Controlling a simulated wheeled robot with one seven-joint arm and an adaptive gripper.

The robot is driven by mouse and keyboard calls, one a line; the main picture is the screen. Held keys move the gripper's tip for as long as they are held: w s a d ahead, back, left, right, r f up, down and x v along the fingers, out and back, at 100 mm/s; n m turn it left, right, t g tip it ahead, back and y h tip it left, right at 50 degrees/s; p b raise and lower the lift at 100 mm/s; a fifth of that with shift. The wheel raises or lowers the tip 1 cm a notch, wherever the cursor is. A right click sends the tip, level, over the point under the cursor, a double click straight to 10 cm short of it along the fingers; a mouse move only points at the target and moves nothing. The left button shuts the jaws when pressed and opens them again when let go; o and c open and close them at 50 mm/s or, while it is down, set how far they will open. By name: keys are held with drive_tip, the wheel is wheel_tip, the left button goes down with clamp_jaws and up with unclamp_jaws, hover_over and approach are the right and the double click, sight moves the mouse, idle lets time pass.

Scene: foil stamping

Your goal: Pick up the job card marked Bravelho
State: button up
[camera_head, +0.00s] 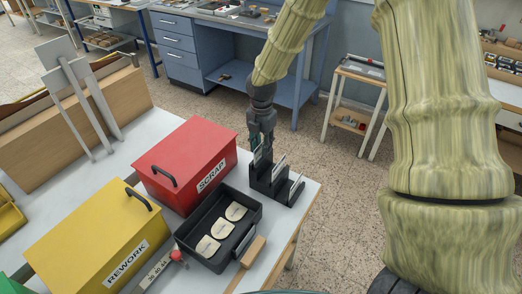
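My gripper (261,147) points down over the left end of a black slotted rack (276,188) near the table's right edge. Thin upright cards stand in the rack; a white-edged card (280,165) and another card (297,185) are right of my gripper. A dark greenish card (257,155) is at my fingertips. I cannot tell whether the fingers are closed on it. No name on these cards is readable, so I cannot tell which is the Bravelho job card.
A black tray (185,240) with three cream pieces stands in front of the rack. A red SCRAP box (185,155) is left of the rack, a yellow REWORK box (90,240) nearer. A wooden block (253,251) lies by the tray.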

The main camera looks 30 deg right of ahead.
drive_tip(key=shift+f, duration=0.3)
clamp_jaws()
drive_tip(key=shift+r, duration=0.15)
